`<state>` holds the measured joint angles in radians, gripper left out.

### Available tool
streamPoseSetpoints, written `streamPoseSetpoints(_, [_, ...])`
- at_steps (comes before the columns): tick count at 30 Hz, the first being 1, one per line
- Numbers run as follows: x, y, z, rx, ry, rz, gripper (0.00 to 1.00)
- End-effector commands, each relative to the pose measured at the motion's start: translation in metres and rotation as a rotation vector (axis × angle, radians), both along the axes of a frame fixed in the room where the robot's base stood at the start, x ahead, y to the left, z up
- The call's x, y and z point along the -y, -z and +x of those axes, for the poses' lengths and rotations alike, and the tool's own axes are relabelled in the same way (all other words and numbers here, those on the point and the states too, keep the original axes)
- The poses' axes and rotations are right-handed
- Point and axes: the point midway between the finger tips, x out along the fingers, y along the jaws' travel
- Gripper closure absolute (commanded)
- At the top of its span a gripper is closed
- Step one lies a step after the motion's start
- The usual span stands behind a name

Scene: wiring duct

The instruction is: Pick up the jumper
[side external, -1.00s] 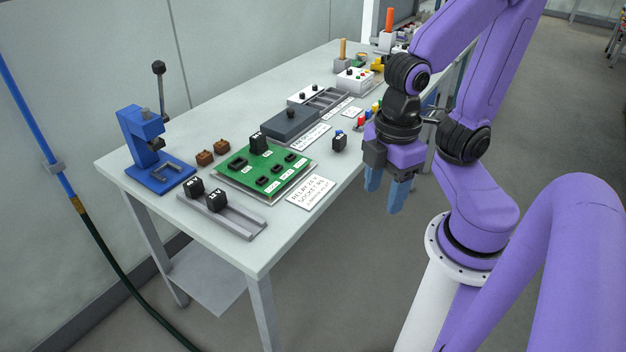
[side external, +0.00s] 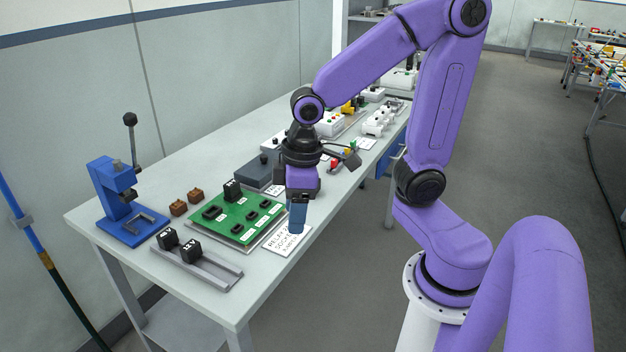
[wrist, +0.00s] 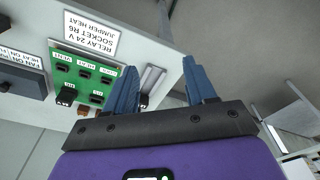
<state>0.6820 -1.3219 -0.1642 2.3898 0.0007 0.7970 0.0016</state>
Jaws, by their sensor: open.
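My gripper (side external: 297,228) is open and empty, pointing down above the front edge of the table by the printed card. Its two blue fingers stand apart in the wrist view (wrist: 162,82). The card (side external: 286,239) names a relay, a socket and jumper heat; it also shows in the wrist view (wrist: 90,32). I cannot tell for certain which piece is the jumper. Small coloured pieces, a red one (side external: 335,163) among them, lie behind the gripper, partly hidden by it. The green board (side external: 236,214) with black sockets and one upright black block (side external: 232,190) lies left of the gripper.
A grey rail (side external: 212,270) with two black blocks lies at the front left. Two brown blocks (side external: 186,202) and a blue press (side external: 120,200) stand behind it. A dark grey box (side external: 252,173) and white boxes are farther back. The back left tabletop is clear.

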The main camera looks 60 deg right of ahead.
Motion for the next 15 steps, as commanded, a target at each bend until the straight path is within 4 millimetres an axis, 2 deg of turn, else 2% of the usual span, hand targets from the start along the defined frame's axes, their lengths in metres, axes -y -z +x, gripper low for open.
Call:
streamPoseSetpoints(3, [0.009,0.001,0.029,0.016,0.110,0.010,0.45])
streamPoseSetpoints(8, [0.026,0.002,0.065,0.041,0.251,0.022,0.45])
streamPoseSetpoints(15, [0.063,0.004,0.111,0.081,0.463,0.035,0.45])
